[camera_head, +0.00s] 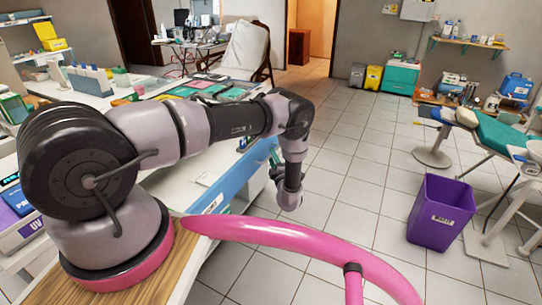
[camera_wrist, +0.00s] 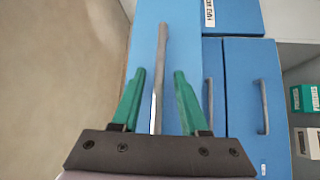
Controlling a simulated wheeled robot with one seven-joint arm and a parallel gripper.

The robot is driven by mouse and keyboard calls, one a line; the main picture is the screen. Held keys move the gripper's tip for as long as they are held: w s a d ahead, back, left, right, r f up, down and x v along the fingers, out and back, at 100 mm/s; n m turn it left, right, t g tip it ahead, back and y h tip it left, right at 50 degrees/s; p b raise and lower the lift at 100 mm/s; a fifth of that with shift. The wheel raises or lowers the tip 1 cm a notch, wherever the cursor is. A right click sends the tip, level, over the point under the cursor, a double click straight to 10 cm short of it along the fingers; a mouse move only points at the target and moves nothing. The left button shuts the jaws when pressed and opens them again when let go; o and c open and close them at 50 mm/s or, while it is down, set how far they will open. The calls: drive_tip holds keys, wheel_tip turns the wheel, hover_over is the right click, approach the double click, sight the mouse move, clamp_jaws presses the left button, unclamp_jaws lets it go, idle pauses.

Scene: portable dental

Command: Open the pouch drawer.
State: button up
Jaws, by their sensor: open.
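In the wrist view a blue front (camera_wrist: 175,45) with a long grey bar handle (camera_wrist: 160,55) fills the middle. My gripper (camera_wrist: 160,73) is open, its two green fingers on either side of that handle. A gap shows between each finger and the bar, and whether the fingertips reach the front's surface is unclear. No label shows on this front, so I cannot tell from it whether it is the pouch drawer. In the head view my arm hangs over the counter's blue-edged side (camera_head: 228,185), and the fronts below are mostly hidden.
More blue fronts (camera_wrist: 240,75) with grey handles lie to the right in the wrist view; one above bears a white label (camera_wrist: 209,12). Small boxes (camera_wrist: 304,98) sit on an open shelf. A purple bin (camera_head: 440,212) stands on open tiled floor.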

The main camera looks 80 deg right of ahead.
drive_tip(key=v, duration=0.9)
idle(0.3)
